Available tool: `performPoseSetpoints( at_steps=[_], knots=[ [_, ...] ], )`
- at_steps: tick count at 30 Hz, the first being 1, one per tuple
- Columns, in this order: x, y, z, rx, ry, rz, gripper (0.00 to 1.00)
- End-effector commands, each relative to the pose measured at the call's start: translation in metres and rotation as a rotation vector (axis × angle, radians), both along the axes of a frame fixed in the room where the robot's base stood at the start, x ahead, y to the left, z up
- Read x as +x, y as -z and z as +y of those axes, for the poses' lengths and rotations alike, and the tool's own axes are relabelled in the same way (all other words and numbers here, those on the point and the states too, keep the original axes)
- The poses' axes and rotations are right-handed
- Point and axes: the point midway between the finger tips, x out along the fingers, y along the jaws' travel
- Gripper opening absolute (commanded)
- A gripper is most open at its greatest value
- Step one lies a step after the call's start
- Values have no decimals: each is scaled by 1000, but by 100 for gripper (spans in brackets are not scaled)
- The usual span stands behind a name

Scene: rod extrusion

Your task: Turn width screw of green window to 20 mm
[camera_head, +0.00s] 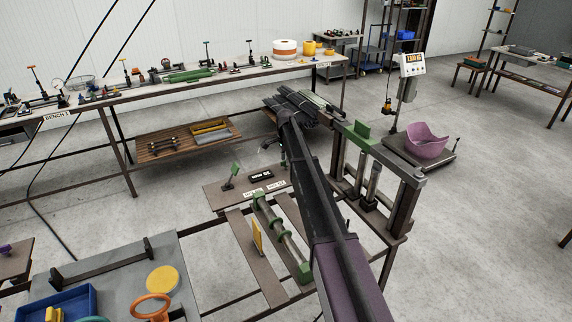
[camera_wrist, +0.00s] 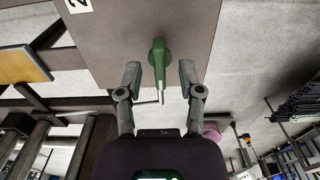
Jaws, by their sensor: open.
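In the wrist view, a green handle (camera_wrist: 158,62) stands out from a brown plate (camera_wrist: 110,40). My gripper (camera_wrist: 160,72) is open, with one finger on each side of the handle and a gap to both. A thin metal rod (camera_wrist: 150,102) lies just below the handle's tip. In the head view, a small plate (camera_head: 215,196) carries a green upright lever (camera_head: 230,177), a dark display (camera_head: 261,175) and white labels. Whether this lever is the wrist view's handle I cannot tell. No window width reading is legible.
A green-ended roller assembly (camera_head: 277,228) and yellow panel (camera_head: 257,237) sit on the frame near my arm. A post stand (camera_head: 405,205) is close on the right. A purple bowl (camera_head: 425,141) stands on a scale behind. A long bench (camera_head: 110,96) runs along the back.

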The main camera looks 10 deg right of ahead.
Motion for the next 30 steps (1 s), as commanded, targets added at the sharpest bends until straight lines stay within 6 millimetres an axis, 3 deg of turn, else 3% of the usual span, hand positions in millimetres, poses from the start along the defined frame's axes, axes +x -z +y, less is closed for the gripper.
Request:
performPoseSetpoints(
  at_steps=[15,20,30],
  knots=[
    [0,5,0,0,0,0,49],
    [0,5,0,0,0,0,1],
    [0,5,-1,0,-5,0,0]
  ],
)
